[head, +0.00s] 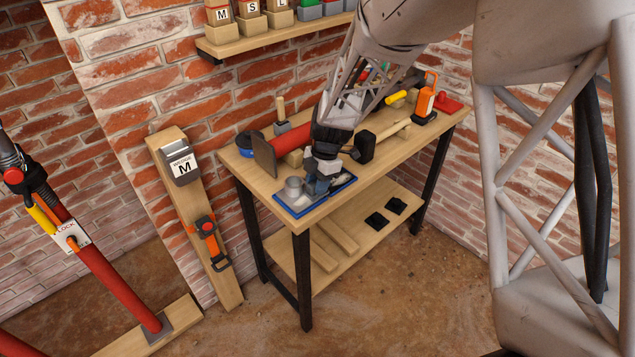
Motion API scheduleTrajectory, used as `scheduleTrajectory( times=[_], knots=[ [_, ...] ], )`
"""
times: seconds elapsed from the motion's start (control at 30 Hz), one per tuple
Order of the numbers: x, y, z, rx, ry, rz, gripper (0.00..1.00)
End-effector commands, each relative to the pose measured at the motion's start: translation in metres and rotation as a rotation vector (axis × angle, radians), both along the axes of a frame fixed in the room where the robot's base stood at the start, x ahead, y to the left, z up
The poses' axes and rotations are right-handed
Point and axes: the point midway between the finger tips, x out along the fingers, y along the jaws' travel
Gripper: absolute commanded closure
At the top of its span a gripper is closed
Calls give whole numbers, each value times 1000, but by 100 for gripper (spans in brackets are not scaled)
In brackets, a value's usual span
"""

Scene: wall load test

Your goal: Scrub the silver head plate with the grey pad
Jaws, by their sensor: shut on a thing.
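My gripper (322,178) points down over the blue tray (284,208) at the front left of the workbench. It is shut on a small grey-blue thing low between its fingers, which looks like the grey pad (319,187); it is mostly hidden. I cannot tell whether the pad touches the tray. A red prop (292,135) lies on the bench behind the tray. The square plate at its left end (264,157) stands upright and looks dark grey-brown; it may be the head plate. My gripper is to the right of this plate, apart from it.
A silver cup (294,187) stands in the tray, just left of my gripper. A blue roll (246,144), a brush (281,116), a black block (364,147) and an orange lantern (425,102) crowd the workbench (400,145). A wooden board (196,215) leans on the brick wall.

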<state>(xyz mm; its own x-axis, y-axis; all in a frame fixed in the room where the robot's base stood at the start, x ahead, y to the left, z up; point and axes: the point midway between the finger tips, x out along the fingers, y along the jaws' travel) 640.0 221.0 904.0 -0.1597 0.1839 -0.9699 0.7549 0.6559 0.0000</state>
Motion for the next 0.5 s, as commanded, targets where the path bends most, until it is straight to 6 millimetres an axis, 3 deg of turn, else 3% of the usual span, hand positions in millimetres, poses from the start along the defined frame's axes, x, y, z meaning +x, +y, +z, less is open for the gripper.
scheduleTrajectory(
  times=[0.5],
  knots=[
    [-22,23,-2,1,0,2,100]
  ],
)
